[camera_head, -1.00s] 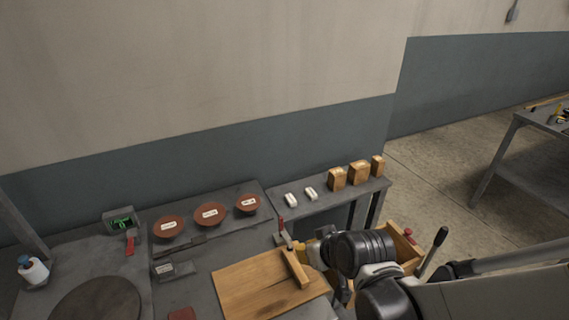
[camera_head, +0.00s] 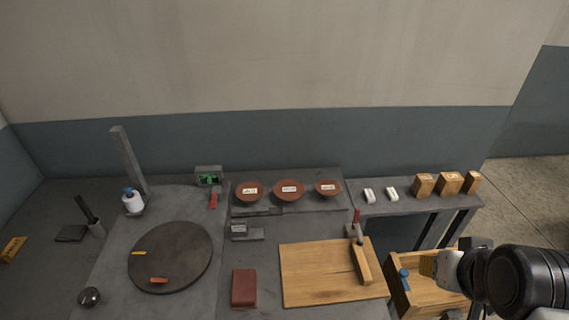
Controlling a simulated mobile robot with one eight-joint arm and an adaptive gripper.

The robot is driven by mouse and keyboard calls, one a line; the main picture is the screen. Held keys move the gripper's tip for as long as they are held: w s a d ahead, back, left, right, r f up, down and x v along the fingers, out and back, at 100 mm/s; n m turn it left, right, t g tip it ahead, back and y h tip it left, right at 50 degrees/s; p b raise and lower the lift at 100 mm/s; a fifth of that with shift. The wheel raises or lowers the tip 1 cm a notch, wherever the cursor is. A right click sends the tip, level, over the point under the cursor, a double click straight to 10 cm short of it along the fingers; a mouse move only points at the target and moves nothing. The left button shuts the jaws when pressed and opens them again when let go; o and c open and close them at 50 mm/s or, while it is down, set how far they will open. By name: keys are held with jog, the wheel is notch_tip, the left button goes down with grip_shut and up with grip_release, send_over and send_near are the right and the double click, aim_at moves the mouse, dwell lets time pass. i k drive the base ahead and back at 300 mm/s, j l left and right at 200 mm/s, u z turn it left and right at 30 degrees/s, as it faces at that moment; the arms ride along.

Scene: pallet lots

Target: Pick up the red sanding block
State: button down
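The red sanding block (camera_head: 244,288) is a dark red rectangular block. It lies flat on the grey worktop, left of the wooden board (camera_head: 305,285) and right of the round dark disc. My gripper (camera_head: 428,266) is at the lower right, over the wooden drawer or crate, well to the right of the block and apart from it.
A round dark disc (camera_head: 170,262) bears small orange pieces. A wooden bar and red-handled tool lie on the board. Brown bowls (camera_head: 289,190) stand on a raised shelf (camera_head: 300,207) behind. An open wooden drawer (camera_head: 428,298) is at right. A white bottle (camera_head: 132,201) stands at left.

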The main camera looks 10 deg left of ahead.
aim_at(244, 282)
jog(key=u, duration=1.55)
